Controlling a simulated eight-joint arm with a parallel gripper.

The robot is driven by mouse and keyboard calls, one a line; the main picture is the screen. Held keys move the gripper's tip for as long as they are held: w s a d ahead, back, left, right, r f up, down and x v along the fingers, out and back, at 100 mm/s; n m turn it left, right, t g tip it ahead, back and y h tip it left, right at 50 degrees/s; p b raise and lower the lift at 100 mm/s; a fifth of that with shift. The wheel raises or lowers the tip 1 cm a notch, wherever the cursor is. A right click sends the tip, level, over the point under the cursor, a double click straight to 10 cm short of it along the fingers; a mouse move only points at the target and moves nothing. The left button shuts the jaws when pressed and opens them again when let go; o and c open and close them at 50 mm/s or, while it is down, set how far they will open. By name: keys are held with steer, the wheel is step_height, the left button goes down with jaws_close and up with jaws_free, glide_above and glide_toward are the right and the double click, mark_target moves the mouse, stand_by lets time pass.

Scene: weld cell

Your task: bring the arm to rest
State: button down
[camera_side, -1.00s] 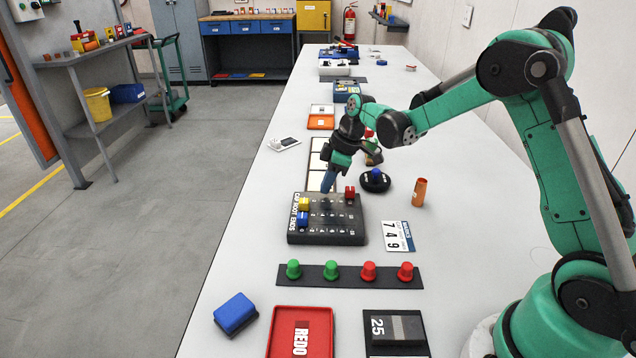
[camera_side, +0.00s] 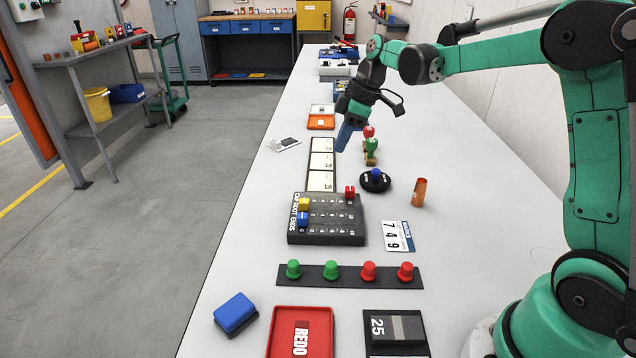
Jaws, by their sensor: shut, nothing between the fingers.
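My gripper (camera_side: 346,138) is shut and empty, with its blue fingers pointing down. It hangs above the white bench (camera_side: 470,180), just left of a small red and green piece (camera_side: 370,145) and above the framed white cards (camera_side: 321,162). It touches nothing that I can make out. My green arm reaches in from the right side of the view.
A strip of green and red knobs (camera_side: 349,274) and a red REDO tray (camera_side: 300,310) lie nearer. The bench's right part is mostly clear.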

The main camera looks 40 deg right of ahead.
steer(key=s+a+m+t+h, duration=0.1)
steer(key=s+a+m+t, duration=0.1)
steer(key=s+a+m, duration=0.2)
steer(key=s+a+m+t+h, duration=0.1)
steer(key=s+a+m, duration=0.4)
steer(key=s, duration=0.5)
steer(key=shift+r+t+h, duration=0.3)
steer(key=shift+t, duration=0.5)
